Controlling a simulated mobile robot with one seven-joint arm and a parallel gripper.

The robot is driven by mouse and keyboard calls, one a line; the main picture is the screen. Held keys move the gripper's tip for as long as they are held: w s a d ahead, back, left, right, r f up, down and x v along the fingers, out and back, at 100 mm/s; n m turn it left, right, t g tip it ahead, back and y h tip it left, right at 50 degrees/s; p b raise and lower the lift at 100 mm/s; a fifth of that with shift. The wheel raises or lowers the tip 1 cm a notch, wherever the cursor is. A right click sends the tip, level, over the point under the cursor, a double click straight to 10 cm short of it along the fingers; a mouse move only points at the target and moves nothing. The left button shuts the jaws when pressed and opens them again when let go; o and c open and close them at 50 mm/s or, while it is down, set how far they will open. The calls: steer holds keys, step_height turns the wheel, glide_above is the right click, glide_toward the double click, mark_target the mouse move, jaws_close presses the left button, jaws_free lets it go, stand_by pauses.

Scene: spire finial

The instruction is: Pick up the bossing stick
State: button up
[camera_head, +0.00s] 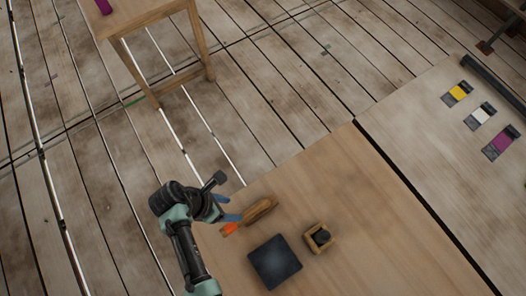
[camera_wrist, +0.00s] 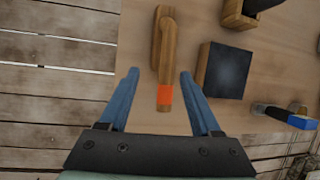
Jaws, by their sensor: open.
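The bossing stick, taken to be the wooden piece with an orange band (camera_wrist: 165,45), lies on the wooden worktop near its edge. It also shows in the head view (camera_head: 262,208), with its orange end toward my arm. My gripper (camera_wrist: 160,74) is open, with blue fingers either side of the stick's orange end in the wrist view. There are visible gaps between the fingers and the stick. In the head view my gripper (camera_head: 228,208) is just left of the stick. I cannot tell how far above the worktop the fingertips are.
A dark square block (camera_head: 274,262) lies close to the stick, with a small wooden holder (camera_head: 318,238) containing something dark beyond. A blue-and-dark tool (camera_wrist: 285,116) lies at the wrist view's right. Yellow, white and magenta tags (camera_head: 480,115) lie far right. A wooden stool (camera_head: 145,15) stands upper left.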

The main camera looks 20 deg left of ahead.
mark_target(252, 212)
steer(key=b+x, duration=0.6)
steer(key=shift+s+f, duration=0.15)
steer(key=shift+s, duration=0.05)
steer(key=b+x, duration=0.4)
steer(key=b, duration=0.1)
steer(key=b+x, duration=0.2)
steer(key=b, duration=0.1)
steer(key=shift+w+d+f, duration=0.2)
steer(key=shift+d+f, duration=0.05)
steer(key=shift+d, duration=0.15)
steer(key=shift+r, duration=0.1)
jaws_close()
